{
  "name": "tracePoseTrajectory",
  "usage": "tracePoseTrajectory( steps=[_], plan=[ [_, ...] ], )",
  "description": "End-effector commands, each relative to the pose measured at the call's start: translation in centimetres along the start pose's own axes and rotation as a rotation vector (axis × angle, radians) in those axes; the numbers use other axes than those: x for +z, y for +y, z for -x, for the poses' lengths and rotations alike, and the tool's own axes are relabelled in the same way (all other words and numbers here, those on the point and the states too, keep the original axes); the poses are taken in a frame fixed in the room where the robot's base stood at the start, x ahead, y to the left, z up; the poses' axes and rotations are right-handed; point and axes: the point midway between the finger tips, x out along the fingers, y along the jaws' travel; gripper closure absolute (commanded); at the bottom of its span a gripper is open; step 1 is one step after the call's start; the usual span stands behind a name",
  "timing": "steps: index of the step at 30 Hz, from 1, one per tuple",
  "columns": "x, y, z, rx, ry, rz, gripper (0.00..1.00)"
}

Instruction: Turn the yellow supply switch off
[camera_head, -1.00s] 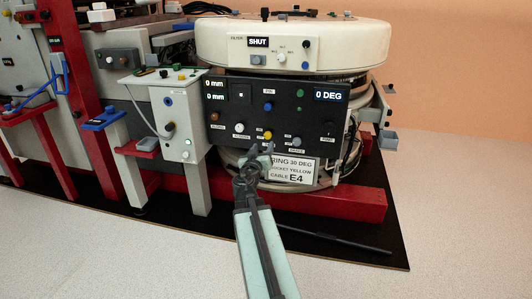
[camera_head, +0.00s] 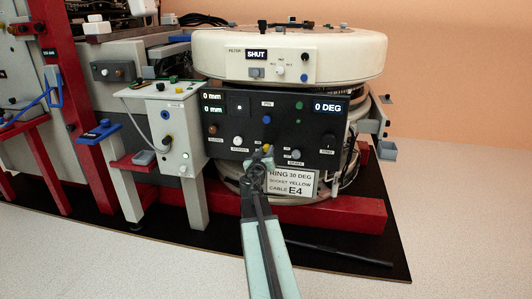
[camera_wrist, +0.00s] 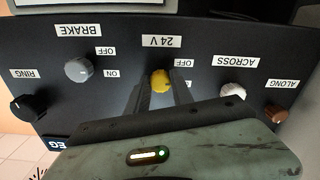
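The yellow supply switch (camera_head: 267,148) is a small round knob low on the black control panel. It also shows in the wrist view (camera_wrist: 160,79) by the upside-down "24 V" label, with an "OFF" label to its right; another label there is partly hidden by a finger. My gripper (camera_head: 262,156) is right at the knob in the head view. In the wrist view my gripper (camera_wrist: 160,93) has its two dark fingers on either side of the knob, with narrow gaps beside it. It looks open; contact cannot be made out. The knob's pointer direction is unclear.
On the panel (camera_head: 225,160), a white ACROSS knob (camera_wrist: 232,91) and a grey BRAKE knob (camera_wrist: 78,69) flank the yellow one. A brown ALONG knob (camera_wrist: 276,114) and a black RING knob (camera_wrist: 23,107) are farther out. A white sign (camera_head: 291,182) hangs below the panel.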

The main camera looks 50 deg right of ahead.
Motion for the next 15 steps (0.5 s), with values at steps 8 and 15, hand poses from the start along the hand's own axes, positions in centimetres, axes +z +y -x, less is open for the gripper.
tracePoseTrajectory(
  steps=[8, 15],
  plan=[
    [0.14, 0.49, -0.02, 0.007, -0.002, 0.007, 1.0],
    [0.14, 0.62, -0.23, 0.008, -0.002, 0.086, 1.0]
  ],
)
